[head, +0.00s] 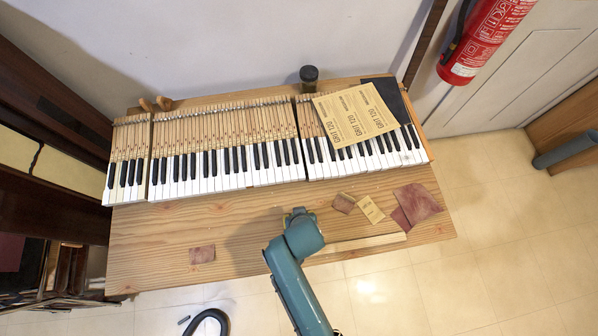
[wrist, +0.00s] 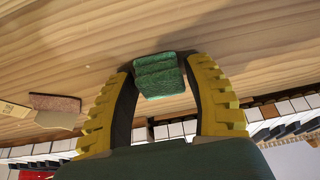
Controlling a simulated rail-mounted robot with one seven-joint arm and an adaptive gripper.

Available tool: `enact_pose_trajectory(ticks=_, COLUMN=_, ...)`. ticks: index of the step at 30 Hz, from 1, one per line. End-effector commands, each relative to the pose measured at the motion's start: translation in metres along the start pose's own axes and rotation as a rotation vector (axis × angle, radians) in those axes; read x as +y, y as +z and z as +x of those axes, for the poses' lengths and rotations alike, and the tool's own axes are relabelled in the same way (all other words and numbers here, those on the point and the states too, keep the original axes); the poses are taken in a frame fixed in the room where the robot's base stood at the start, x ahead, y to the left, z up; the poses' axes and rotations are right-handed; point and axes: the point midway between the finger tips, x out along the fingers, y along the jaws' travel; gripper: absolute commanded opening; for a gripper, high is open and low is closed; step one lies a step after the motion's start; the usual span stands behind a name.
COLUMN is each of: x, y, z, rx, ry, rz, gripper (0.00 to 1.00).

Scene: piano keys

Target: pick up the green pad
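The green pad (wrist: 159,76) shows in the wrist view as a small, dark green block with a ridged face. It lies between the two yellow-and-black fingers of my gripper (wrist: 159,64), close to both fingertips. The fingers stand apart by little more than the pad's width. I cannot tell whether they press on it or whether it rests on the wood. In the head view my gripper is hidden beneath the teal wrist of my arm, over the front middle of the wooden board (head: 150,235). The pad is hidden there too.
Piano keys (head: 230,165) run along the back of the board, with sandpaper sheets (head: 355,114) on their right part. Reddish sandpaper pieces (head: 417,203) and a small tan piece (head: 371,209) lie right of my arm. Another reddish piece (head: 202,254) lies left. The board's left front is mostly clear.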

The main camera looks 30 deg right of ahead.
Motion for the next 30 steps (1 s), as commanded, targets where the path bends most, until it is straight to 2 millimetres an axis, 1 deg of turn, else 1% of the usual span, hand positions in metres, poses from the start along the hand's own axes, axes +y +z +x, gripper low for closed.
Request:
enact_pose_trajectory(ticks=1, x=0.000, y=0.000, z=0.000, rx=0.000, ry=0.000, rz=0.000, gripper=0.40)
enact_pose_trajectory(ticks=3, x=0.000, y=0.000, z=0.000, rx=0.000, ry=0.000, rz=0.000, gripper=0.27)
enact_pose_trajectory(ticks=8, x=0.000, y=0.000, z=0.000, rx=0.000, ry=0.000, rz=0.000, gripper=0.26)
enact_pose_trajectory(ticks=9, x=0.000, y=0.000, z=0.000, rx=0.000, ry=0.000, rz=0.000, gripper=0.22)
enact_pose_trajectory(ticks=13, x=0.000, y=0.000, z=0.000, rx=0.000, ry=0.000, rz=0.000, gripper=0.22)
enact_pose_trajectory(ticks=16, x=0.000, y=-0.003, z=-0.006, rx=0.002, ry=-0.001, rz=0.000, gripper=0.22)
enact_pose_trajectory(ticks=19, x=0.000, y=-0.010, z=-0.022, rx=0.004, ry=-0.001, rz=0.001, gripper=0.22)
enact_pose_trajectory(ticks=25, x=0.000, y=-0.029, z=-0.068, rx=0.004, ry=-0.001, rz=0.001, gripper=0.22)
enact_pose_trajectory(ticks=27, x=0.000, y=-0.034, z=-0.079, rx=0.003, ry=-0.001, rz=0.000, gripper=0.22)
enact_pose_trajectory(ticks=30, x=0.000, y=-0.037, z=-0.089, rx=0.001, ry=0.000, rz=0.000, gripper=0.22)
